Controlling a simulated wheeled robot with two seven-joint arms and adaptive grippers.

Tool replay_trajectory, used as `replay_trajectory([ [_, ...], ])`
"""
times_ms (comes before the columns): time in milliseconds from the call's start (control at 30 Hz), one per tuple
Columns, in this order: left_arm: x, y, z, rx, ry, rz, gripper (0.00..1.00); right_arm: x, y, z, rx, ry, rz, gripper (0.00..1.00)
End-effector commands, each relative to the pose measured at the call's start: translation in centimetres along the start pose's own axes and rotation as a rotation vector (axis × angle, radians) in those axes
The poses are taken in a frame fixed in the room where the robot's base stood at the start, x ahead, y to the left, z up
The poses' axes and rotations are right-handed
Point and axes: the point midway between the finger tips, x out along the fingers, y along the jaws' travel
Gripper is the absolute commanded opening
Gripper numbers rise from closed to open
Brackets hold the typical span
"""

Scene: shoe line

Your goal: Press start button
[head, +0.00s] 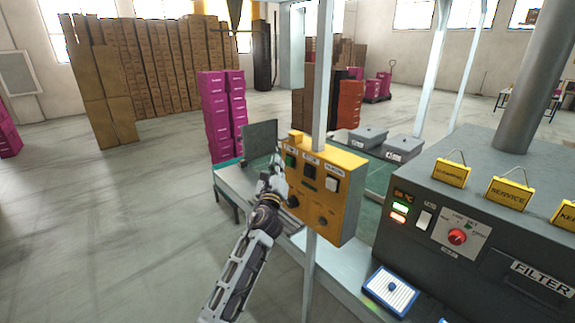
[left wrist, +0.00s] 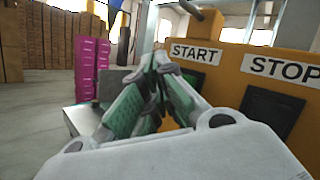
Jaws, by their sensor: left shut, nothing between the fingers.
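The yellow control box (head: 345,208) is fixed to a thin upright post. Its green start button (head: 290,161) is at the upper left of its face. In the left wrist view the START label (left wrist: 195,53) shows, with the green button (left wrist: 192,79) below it partly hidden by my fingers. The dark stop button (head: 309,171) is to its right, under the STOP label (left wrist: 283,70). My left gripper (head: 272,172) is shut and empty, just left of the box and close to the start button. I cannot tell whether it touches. My right gripper is not in view.
The box also carries a white button (head: 331,184) and dark knobs (head: 323,222). A grey machine (head: 420,200) with yellow signs stands at the right. Pink boxes (head: 222,110) are stacked behind. The floor at the left is clear.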

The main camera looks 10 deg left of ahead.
Motion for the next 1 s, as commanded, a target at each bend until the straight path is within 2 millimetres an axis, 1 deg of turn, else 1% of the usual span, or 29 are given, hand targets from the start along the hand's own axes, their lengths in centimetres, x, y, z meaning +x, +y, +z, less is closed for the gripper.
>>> replay_trajectory([
  [433,0.02,-0.05,0.05,-0.001,0.0,-0.001,0.0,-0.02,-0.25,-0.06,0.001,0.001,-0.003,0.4],
  [1000,0.02,-0.04,0.05,0.0,0.0,-0.001,0.0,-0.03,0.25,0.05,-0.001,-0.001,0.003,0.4],
])
